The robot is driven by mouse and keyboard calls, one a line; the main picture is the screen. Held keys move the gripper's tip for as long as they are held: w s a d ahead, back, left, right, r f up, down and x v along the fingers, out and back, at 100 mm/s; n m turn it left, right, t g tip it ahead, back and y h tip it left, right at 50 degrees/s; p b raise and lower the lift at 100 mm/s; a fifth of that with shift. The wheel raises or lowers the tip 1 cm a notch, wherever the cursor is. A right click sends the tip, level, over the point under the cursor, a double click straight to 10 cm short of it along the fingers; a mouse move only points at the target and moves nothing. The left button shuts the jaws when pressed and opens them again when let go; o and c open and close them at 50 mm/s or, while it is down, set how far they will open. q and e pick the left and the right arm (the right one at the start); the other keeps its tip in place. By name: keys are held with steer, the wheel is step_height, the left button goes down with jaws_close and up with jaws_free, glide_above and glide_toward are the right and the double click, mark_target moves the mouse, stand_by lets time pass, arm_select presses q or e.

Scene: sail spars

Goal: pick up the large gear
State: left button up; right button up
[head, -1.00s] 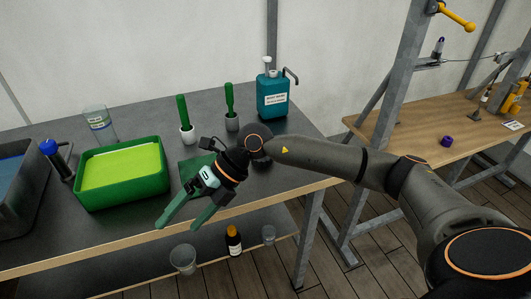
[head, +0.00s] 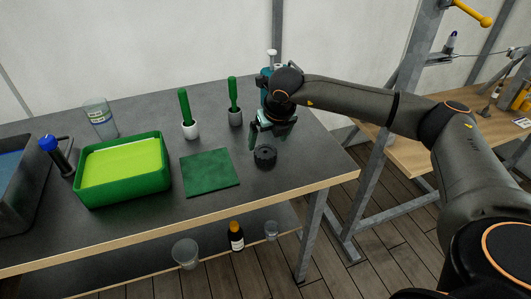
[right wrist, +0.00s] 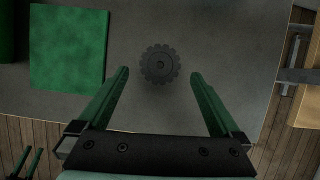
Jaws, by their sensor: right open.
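The large gear (head: 265,157) is dark grey and toothed. It lies flat on the dark bench top (head: 310,165), near the right end. In the right wrist view the gear (right wrist: 161,64) shows from above, between and a little beyond the two fingertips. My right gripper (head: 271,143) is open and empty, pointing down over the gear; its green fingers show in the right wrist view (right wrist: 160,74) wide apart on either side. Nothing touches the gear that I can see.
A green square mat (head: 210,173) lies left of the gear. A green tray (head: 122,185) is further left. The bench's right edge is close.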

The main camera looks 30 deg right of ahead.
mark_target(265, 151)
steer(key=x, duration=0.3)
steer(key=p+x, duration=0.1)
steer(key=x, duration=0.1)
steer(key=shift+s+d+f, duration=0.1)
steer(key=shift+s+f, duration=0.05)
steer(key=shift+f, duration=0.25)
steer(key=shift+c, duration=0.2)
steer(key=shift+r, duration=0.1)
steer(key=c, duration=1.3)
steer(key=shift+c, duration=0.2)
